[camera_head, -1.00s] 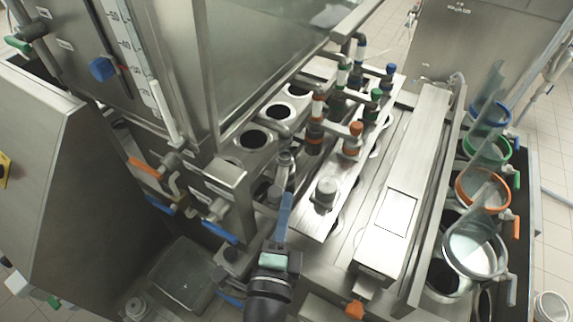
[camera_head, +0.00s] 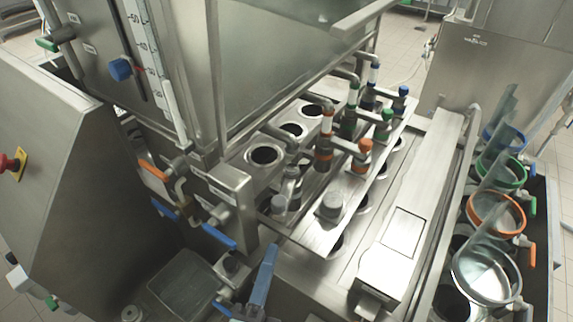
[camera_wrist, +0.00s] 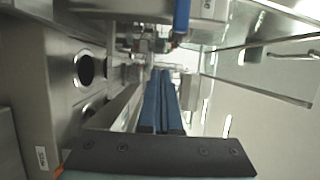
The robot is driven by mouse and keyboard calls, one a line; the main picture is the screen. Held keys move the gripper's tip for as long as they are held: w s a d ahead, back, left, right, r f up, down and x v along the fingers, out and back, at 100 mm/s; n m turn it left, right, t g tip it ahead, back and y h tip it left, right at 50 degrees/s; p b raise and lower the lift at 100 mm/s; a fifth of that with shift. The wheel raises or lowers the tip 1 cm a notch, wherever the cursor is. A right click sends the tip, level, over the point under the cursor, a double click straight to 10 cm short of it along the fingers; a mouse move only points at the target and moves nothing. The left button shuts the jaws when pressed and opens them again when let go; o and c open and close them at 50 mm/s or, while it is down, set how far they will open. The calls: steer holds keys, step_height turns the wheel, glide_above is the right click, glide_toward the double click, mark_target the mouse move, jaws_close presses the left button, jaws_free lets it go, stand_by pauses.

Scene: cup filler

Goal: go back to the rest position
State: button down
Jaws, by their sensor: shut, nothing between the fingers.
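My gripper (camera_head: 267,258) shows at the bottom centre of the head view, with its blue fingers closed together and empty. The wrist view shows the same two blue fingers (camera_wrist: 161,88) side by side, reaching away from the dark palm. The gripper is in front of the steel filling machine, below and left of a plate with a round grey knob (camera_head: 332,205). In the head view it appears apart from the knob. Most of my wrist is cut off by the lower edge of the head view.
Valves with orange (camera_head: 366,147), green (camera_head: 387,116) and blue (camera_head: 403,90) caps stand behind the gripper. Blue-handled levers (camera_head: 219,236) are close on its left. Glass cups with coloured rims, one orange (camera_head: 497,212), line the right side. A steel cover (camera_head: 415,215) lies between.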

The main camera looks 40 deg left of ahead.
steer(key=shift+s+a, duration=0.25)
steer(key=shift+s, duration=0.2)
steer(key=shift+d, duration=0.1)
steer(key=w+d+r+n+t, duration=0.2)
steer(key=w+r+n, duration=0.2)
steer(key=r, duration=0.5)
steer(key=w+d+r+n+t+y, duration=0.1)
steer(key=w+d+r+n, duration=0.25)
steer(key=r, duration=0.45)
steer(key=w+d+r+n+t, duration=0.2)
steer(key=w+r+n, duration=0.25)
steer(key=r, duration=0.45)
steer(key=s+d+r+t+h, duration=0.2)
steer(key=d+r, duration=0.4)
steer(key=r, duration=0.4)
steer(key=s+d+r+t+h, duration=0.2)
steer(key=d+r+t+h, duration=0.2)
steer(key=r, duration=0.7)
steer(key=d+h, duration=0.2)
steer(key=shift+d+n+h, duration=0.3)
steer(key=shift+n+h, duration=0.1)
